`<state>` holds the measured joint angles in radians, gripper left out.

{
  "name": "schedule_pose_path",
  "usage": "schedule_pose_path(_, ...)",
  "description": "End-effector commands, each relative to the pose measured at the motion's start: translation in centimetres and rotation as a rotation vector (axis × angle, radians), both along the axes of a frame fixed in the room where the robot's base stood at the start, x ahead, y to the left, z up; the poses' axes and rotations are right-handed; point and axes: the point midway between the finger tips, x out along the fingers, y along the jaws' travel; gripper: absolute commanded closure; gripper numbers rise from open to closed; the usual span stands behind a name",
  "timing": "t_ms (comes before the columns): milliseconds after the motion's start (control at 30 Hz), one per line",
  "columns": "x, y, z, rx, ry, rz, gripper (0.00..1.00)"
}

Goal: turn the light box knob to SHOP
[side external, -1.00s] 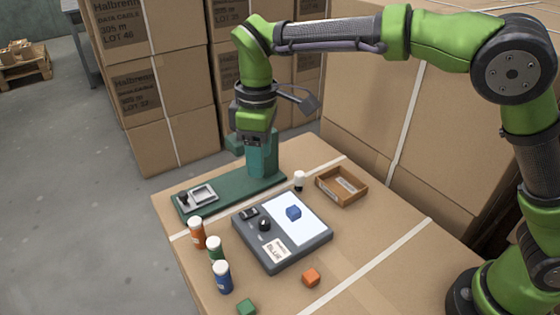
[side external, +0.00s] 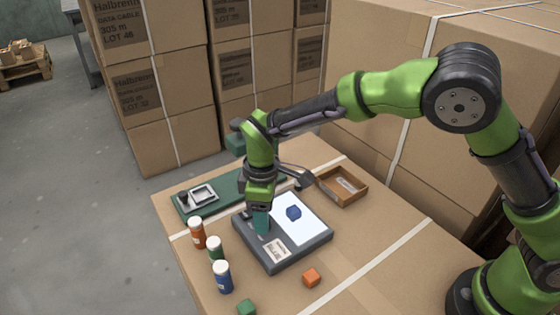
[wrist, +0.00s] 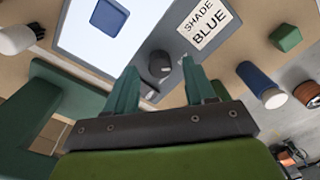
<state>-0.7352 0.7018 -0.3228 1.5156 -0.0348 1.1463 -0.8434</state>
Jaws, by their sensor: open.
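The light box (side external: 282,254) is a dark grey case with a lit white panel (side external: 312,228) on top. Its black knob (wrist: 160,66) shows in the wrist view, between and just beyond my fingertips. In the side view my gripper hides the knob. My gripper (side external: 262,228) is low over the left part of the light box, pointing down. It also shows in the wrist view (wrist: 158,78), with two green fingers apart around the knob's sides. I cannot tell whether they touch it. The markings around the knob are not readable.
A blue cube (side external: 293,213) sits on the lit panel. A card reading SHADE BLUE (wrist: 202,22) lies on the box. Orange (side external: 197,233), green (side external: 215,250) and blue (side external: 222,277) bottles stand left.

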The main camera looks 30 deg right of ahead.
Motion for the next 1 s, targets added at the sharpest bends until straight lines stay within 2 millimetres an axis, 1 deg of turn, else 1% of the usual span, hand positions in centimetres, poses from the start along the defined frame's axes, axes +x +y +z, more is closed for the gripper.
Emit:
schedule_pose_path(33,-0.04,-0.03,-0.53,-0.002,0.001,0.000,0.46)
schedule_pose_path(167,-0.05,-0.04,-1.26,-0.001,0.001,-0.001,0.46)
schedule_pose_path(433,-0.03,-0.03,-1.37,0.000,0.000,-0.001,0.46)
schedule_pose_path(467,-0.03,-0.03,-1.36,0.000,0.000,-0.001,0.47)
schedule_pose_path(800,-0.02,-0.01,-1.32,0.000,0.000,-0.001,0.99)
schedule_pose_path(1000,-0.02,-0.01,-1.30,0.001,0.000,-0.010,1.00)
